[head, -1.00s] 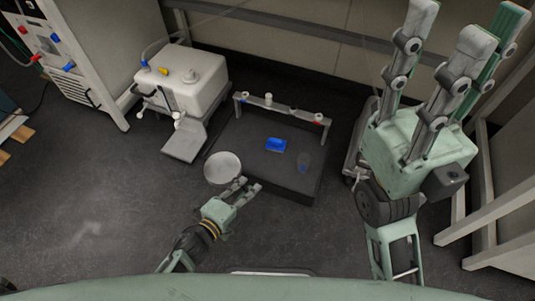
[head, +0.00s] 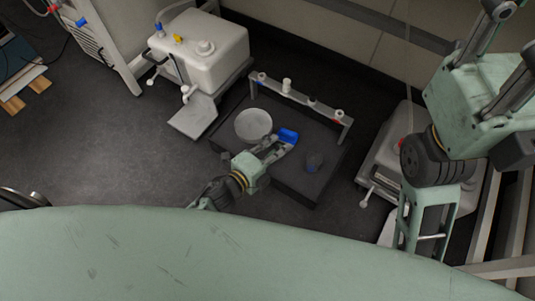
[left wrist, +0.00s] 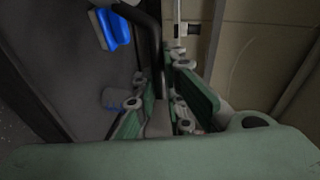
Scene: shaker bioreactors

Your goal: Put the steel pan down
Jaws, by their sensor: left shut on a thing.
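The steel pan (head: 253,124), a round pale grey dish, is over the left part of the black platform (head: 318,186) in the head view. I cannot tell whether it touches the surface. My left gripper (head: 279,146) is shut on the pan at its right front side; the fingers hide the grip. In the left wrist view its fingers (left wrist: 160,118) show, but I cannot make out the pan. My right gripper (head: 508,45) is at the upper right, its fingers apart and their tips cut off by the frame; it appears open and empty.
A blue block (head: 288,136) lies close by the left fingertips. A dark translucent cup (head: 314,162) stands to its right. A low rail (head: 298,98) with small bottles runs along the platform's back. A white tank (head: 203,45) stands behind left. The platform's front right is bare.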

